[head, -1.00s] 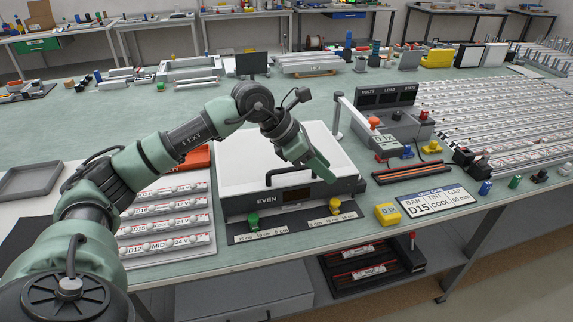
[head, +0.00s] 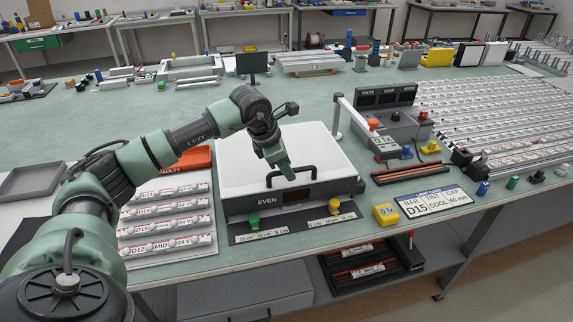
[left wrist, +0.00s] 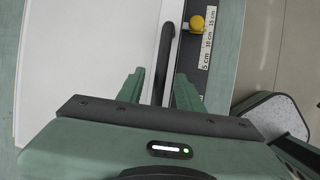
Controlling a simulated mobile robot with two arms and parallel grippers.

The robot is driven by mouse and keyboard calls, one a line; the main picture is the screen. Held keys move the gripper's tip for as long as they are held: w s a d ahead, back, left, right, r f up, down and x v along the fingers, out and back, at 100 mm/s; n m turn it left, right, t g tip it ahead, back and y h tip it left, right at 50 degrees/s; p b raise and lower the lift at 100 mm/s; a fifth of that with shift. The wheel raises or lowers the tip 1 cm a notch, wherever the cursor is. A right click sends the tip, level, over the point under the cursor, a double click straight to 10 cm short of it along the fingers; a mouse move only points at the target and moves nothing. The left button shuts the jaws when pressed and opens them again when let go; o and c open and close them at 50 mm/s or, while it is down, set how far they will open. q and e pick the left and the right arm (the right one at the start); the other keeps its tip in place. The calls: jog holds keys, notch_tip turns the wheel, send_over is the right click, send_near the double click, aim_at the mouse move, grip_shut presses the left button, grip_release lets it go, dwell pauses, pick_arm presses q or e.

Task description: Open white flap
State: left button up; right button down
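The white flap (head: 250,155) is the flat lid of a box on the green bench, and it lies closed. A black bar handle (head: 300,168) stands at its front edge, above the dark front panel marked EVEN (head: 290,198). My left gripper (head: 288,176) points down at the handle. In the left wrist view, my left gripper (left wrist: 160,88) is open, its green fingers on either side of the line of the black handle (left wrist: 166,55). Whether the fingertips reach down around it I cannot tell. The white flap also shows there (left wrist: 95,60). My right gripper is out of view.
A yellow knob (head: 334,206) and a green knob (head: 253,221) sit on the scale in front of the box. A lamp device (head: 395,120) stands close on the right, a tray of labelled bars (head: 165,220) on the left.

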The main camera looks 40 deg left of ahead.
pick_arm(q)
jog(key=shift+c, duration=0.4)
grip_shut()
jog(key=shift+r, duration=0.1)
dwell(0.9)
